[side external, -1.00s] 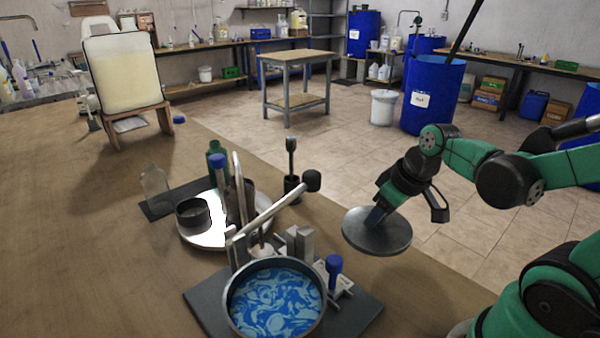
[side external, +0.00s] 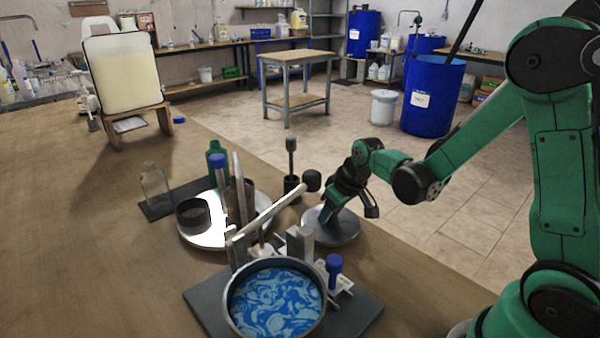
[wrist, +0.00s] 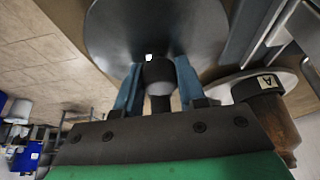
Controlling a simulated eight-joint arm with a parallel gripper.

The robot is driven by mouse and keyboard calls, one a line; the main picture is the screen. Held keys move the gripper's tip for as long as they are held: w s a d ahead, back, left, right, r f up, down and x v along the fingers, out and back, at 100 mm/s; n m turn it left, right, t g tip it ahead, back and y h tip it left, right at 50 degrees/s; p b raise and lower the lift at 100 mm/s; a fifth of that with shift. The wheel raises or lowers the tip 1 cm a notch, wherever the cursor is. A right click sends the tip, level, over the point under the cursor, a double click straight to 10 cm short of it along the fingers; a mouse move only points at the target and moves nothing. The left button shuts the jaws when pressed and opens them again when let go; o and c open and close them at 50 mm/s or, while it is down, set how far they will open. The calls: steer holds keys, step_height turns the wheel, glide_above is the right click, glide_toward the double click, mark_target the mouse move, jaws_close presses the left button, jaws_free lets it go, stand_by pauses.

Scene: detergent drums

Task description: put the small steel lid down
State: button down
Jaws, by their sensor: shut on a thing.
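The small steel lid (side external: 338,233) is a round grey disc in the side view, near the right edge of the wooden table. It also shows in the wrist view (wrist: 150,30), with its dark knob (wrist: 158,75) between my fingers. My gripper (side external: 335,208) is shut on the lid from above. The blue fingers stand on either side of the knob in the wrist view. I cannot tell whether the lid touches the table or is just above it. The far part of the lid is cut off by the wrist view's edge.
A pot of blue and white swirled liquid (side external: 275,305) stands on a dark board (side external: 205,305) in front. A round metal tray (side external: 195,238) with a dark cup and a blue-capped bottle is to the left. A dark ladle-like tool (side external: 291,165) stands close behind the lid.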

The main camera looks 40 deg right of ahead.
mark_target(342, 229)
steer(key=shift+w+f, duration=0.75)
steer(key=shift+f, duration=0.1)
steer(key=c, duration=0.5)
jaws_free()
steer(key=v, duration=1.2)
steer(key=s+a+t, duration=0.1)
steer(key=s+a, duration=0.2)
steer(key=a, duration=0.1)
steer(key=s+a+r+t, duration=0.1)
steer(key=s+a, duration=0.1)
steer(key=a, duration=0.1)
steer(key=shift+s+r+t, duration=0.15)
steer(key=shift+s+t, duration=0.15)
